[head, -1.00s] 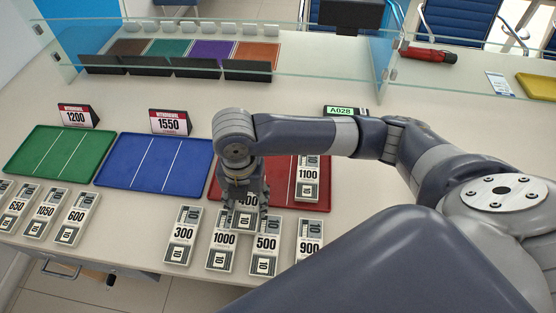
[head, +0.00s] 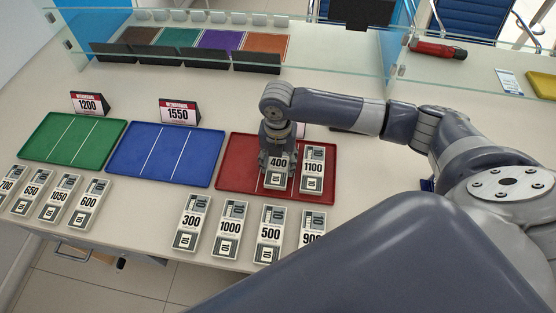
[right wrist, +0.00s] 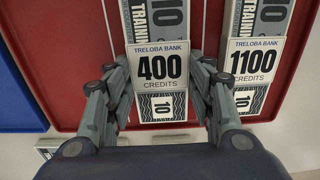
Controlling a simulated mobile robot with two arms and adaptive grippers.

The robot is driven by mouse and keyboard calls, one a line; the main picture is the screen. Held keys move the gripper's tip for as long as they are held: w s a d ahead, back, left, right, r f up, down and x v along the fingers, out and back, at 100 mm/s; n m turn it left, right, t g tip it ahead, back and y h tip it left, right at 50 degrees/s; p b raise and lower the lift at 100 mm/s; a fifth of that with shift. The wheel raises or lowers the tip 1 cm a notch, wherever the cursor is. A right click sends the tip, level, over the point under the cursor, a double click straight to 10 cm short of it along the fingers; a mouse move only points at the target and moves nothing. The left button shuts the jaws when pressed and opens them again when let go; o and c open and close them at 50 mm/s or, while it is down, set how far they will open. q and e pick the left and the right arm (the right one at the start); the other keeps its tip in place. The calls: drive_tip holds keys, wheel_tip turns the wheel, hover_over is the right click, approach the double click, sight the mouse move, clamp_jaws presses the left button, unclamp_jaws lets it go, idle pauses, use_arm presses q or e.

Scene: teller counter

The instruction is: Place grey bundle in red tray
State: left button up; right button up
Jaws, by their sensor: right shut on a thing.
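The grey bundle marked 400 (head: 277,172) is over the middle of the red tray (head: 236,172). My right gripper (head: 272,160) is shut on it from above. In the right wrist view the fingers (right wrist: 158,100) are on both sides of the 400 bundle (right wrist: 160,72), with the red tray (right wrist: 60,50) below. I cannot tell whether the bundle touches the tray. A bundle marked 1100 (head: 313,170) lies in the tray at its right, close beside the 400 bundle; it also shows in the right wrist view (right wrist: 246,62). My left gripper is not in view.
Bundles marked 300 (head: 192,222), 1000 (head: 231,228), 500 (head: 270,234) and 900 (head: 312,227) lie in front of the red tray. A blue tray (head: 140,153) and a green tray (head: 72,138) are to the left, with signs 1550 and 1200. A glass screen stands behind.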

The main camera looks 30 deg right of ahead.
sight(278, 166)
drive_tip(key=o, duration=1.1)
drive_tip(key=shift+f, duration=0.1)
wheel_tip(278, 166, up, 12)
drive_tip(key=shift+r+b, duration=0.2)
drive_tip(key=shift+b, duration=0.3)
